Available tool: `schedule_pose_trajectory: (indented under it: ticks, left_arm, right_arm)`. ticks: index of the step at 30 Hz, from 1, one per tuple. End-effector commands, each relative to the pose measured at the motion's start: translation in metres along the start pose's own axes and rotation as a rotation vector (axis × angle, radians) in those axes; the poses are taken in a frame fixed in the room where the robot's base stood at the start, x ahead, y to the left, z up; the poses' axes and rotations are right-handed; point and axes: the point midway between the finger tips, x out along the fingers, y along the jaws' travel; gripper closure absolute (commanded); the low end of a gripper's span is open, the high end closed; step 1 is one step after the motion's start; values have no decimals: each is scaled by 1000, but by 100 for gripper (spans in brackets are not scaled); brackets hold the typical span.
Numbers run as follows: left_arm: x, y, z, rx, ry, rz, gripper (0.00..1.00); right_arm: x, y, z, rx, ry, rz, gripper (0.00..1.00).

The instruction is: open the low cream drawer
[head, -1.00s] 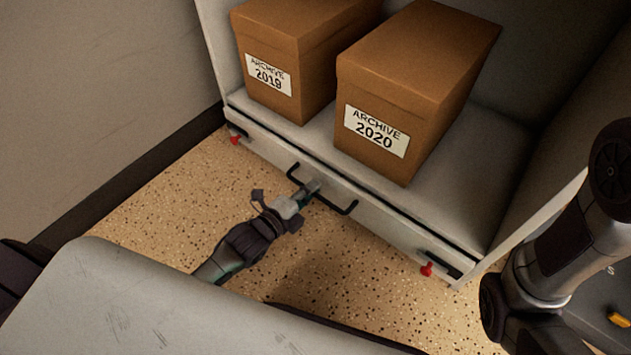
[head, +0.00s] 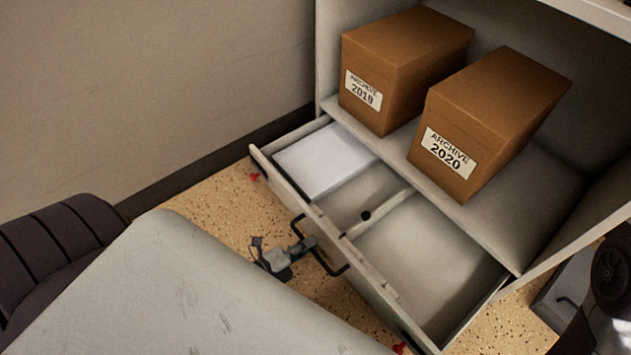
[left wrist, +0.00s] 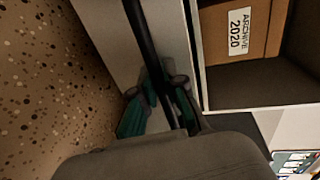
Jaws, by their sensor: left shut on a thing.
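The low cream drawer (head: 361,285) is pulled out from the bottom of the cabinet, and its inside shows in the head view. A black bar handle (head: 331,266) runs along its front. My left gripper (head: 306,244) is shut on this handle, near its middle. In the left wrist view, the fingers (left wrist: 163,103) close around the dark handle bar (left wrist: 143,38). Inside the drawer are a white stack like paper (head: 322,161) at the left, a small round black thing (head: 366,215) and dividers. My right gripper is not in view.
Two brown archive boxes, 2019 (head: 400,75) and 2020 (head: 495,115), stand on the shelf above the drawer. Red pieces (head: 254,177) show at the drawer front's ends. A wall (head: 190,80) is at the left. Speckled floor (head: 215,205) lies before the drawer.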

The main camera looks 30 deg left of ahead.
Motion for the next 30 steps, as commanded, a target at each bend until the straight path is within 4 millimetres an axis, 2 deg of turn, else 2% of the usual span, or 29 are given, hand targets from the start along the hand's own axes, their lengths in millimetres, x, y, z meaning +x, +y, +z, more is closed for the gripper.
schedule_pose_trajectory:
  ticks: [15, 16, 20, 30]
  left_arm:
    - [-5, 2, 0, 0, 0, 1, 100]
    - [-5, 2, 0, 0, 0, 1, 84]
    - [-5, 2, 0, 0, 0, 1, 63]
    - [-7, 1, 0, 0, 0, 1, 63]
  right_arm:
    - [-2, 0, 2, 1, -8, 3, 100]
    - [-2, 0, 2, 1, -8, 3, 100]
    - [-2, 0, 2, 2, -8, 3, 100]
    - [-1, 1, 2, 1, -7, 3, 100]
